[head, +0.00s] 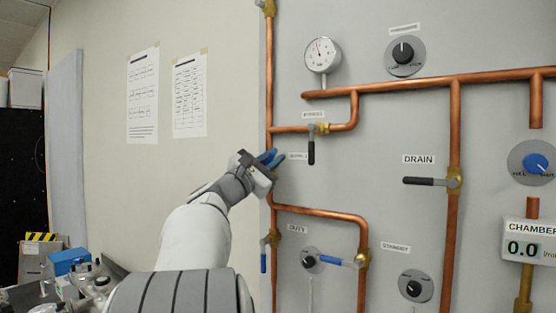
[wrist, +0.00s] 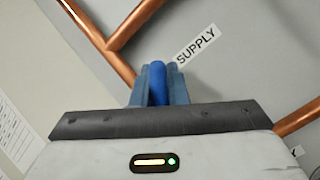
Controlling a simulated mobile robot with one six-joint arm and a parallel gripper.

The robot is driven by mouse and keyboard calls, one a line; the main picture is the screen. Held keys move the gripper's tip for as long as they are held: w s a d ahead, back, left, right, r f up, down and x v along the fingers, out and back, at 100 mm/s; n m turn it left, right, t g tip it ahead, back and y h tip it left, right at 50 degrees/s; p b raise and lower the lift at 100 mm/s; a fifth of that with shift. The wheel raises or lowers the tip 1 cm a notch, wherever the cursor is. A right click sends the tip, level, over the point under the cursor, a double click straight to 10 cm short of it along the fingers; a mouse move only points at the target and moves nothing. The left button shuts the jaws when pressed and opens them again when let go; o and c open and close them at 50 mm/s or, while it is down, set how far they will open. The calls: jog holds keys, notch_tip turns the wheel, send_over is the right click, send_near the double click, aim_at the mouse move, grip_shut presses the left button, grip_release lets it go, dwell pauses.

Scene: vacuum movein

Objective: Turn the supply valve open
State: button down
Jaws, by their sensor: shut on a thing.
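My gripper (head: 269,159) is at the left vertical copper pipe (head: 269,85), just left of the small SUPPLY label. In the wrist view its two blue-grey fingers (wrist: 158,85) are shut on the bright blue handle of the supply valve (wrist: 157,82). The SUPPLY label (wrist: 196,46) sits just right of the fingers there. The valve's body and most of the handle are hidden behind my gripper, so I cannot tell the handle's angle.
A bypass valve with a black handle (head: 311,150) hangs just right of my gripper. A drain valve with a black handle (head: 425,181) and a gauge (head: 322,55) are farther right and above. Two blue-handled valves (head: 263,262) (head: 340,262) sit below.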

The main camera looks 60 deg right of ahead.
jog(key=c, duration=1.6)
grip_release()
jog(key=shift+a, duration=0.15)
jog(key=shift+o, duration=0.8)
jog(key=shift+s, duration=0.15)
jog(key=b, duration=0.6)
send_near(267, 163)
jog(key=shift+x, duration=2.3)
